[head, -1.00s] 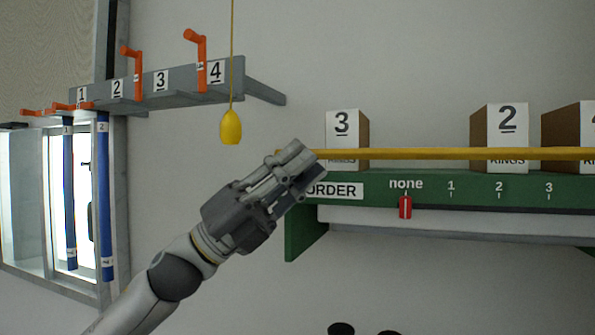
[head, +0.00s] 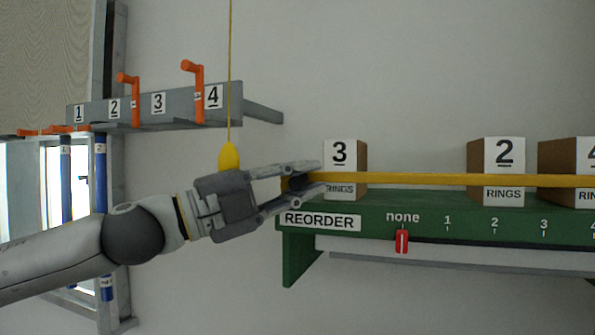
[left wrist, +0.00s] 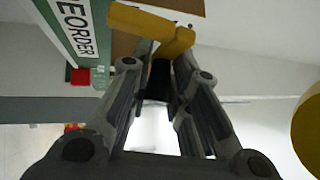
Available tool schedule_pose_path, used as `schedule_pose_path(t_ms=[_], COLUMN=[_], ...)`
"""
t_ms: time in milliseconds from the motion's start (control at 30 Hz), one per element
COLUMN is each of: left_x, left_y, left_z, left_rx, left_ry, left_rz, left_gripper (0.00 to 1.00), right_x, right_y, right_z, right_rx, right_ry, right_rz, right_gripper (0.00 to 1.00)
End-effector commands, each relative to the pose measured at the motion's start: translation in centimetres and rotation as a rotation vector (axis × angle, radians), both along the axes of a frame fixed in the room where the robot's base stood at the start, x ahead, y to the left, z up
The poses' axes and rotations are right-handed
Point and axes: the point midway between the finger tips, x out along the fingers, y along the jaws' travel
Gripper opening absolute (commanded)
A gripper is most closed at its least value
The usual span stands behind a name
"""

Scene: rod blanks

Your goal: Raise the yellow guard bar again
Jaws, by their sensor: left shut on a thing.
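The yellow guard bar (head: 420,180) runs level across the front of the boxes above the green shelf. My left gripper (head: 312,178) is at the bar's left end, with its fingers shut on it, one above and one below in the head view. In the left wrist view the yellow bar (left wrist: 150,27) crosses at the fingertips (left wrist: 160,50), and a dark piece (left wrist: 158,80) sits between the fingers. The bar's far right end is outside the head view. My right gripper is not in view.
Boxes marked 3 (head: 340,155) and 2 (head: 504,152) stand behind the bar. The green shelf (head: 300,250) carries a red slider (head: 402,242) under "none". A yellow pull (head: 229,157) hangs on a cord just behind my gripper. A grey rack (head: 180,108) with orange handles is at left.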

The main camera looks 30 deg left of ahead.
Motion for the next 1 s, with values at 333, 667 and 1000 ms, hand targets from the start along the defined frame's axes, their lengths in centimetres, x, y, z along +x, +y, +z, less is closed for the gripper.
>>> schedule_pose_path(t_ms=[333,667,1000], left_x=[0.14,0.17,0.15], left_y=[0.11,0.15,0.11], left_z=[0.19,0.14,0.13], left_rx=[-0.017,-0.017,-0.014], left_ry=[0.050,0.050,0.049], left_rz=[0.001,0.001,0.001], left_gripper=[0.00,0.21,0.26], right_x=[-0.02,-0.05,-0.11], right_y=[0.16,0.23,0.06], right_z=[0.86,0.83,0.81], right_rx=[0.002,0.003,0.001], right_ry=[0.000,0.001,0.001], right_rz=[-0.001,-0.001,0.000], right_gripper=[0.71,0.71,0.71])
